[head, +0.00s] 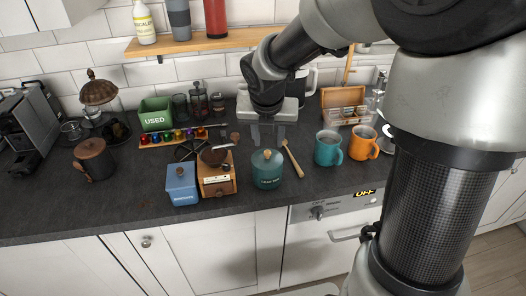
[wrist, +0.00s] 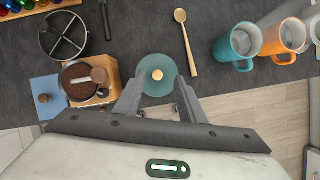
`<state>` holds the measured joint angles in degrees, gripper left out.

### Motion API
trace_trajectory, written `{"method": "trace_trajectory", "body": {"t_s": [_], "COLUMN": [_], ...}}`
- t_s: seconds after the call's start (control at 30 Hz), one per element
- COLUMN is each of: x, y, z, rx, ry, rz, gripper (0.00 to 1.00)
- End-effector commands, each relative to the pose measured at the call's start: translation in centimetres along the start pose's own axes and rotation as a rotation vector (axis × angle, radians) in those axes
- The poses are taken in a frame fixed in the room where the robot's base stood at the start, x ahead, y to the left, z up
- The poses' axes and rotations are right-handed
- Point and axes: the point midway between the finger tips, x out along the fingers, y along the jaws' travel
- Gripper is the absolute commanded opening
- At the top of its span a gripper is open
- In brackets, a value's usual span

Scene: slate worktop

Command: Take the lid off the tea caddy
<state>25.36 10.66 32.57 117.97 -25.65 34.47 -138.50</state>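The tea caddy (head: 266,178) is a round teal canister with pale lettering, standing upright near the worktop's front edge. Its teal lid (head: 267,158) with a small light knob is on it. In the wrist view the lid (wrist: 155,88) is seen from above, with its knob (wrist: 157,75) between the finger lines. My gripper (head: 268,138) is open and empty, its fingers pointing down above and behind the caddy in the head view. In the wrist view my gripper (wrist: 158,82) has its two fingers apart, either side of the lid. I see no contact.
Left of the caddy are a wooden coffee grinder (head: 217,178) and a blue box (head: 182,186). A wooden spoon (head: 292,158) lies close on its right, then a teal mug (head: 328,148) and an orange mug (head: 363,142). The worktop in front is narrow.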

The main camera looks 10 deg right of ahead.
Motion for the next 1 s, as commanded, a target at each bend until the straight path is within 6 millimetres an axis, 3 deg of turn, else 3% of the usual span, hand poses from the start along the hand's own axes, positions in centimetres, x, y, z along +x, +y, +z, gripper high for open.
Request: {"method": "trace_trajectory", "body": {"t_s": [0.3, 0.6, 0.8, 1.0], "x": [4.6, 4.8, 4.8, 4.8], "y": [0.3, 0.3, 0.3, 0.3], "z": [-1.0, -0.9, -0.9, -0.9], "rx": [-0.002, 0.000, -0.001, -0.001], "ry": [0.002, 0.001, 0.001, 0.001], "rz": [0.000, 0.000, 0.000, 0.000], "gripper": [0.37, 0.37, 0.03, 0.00]}}
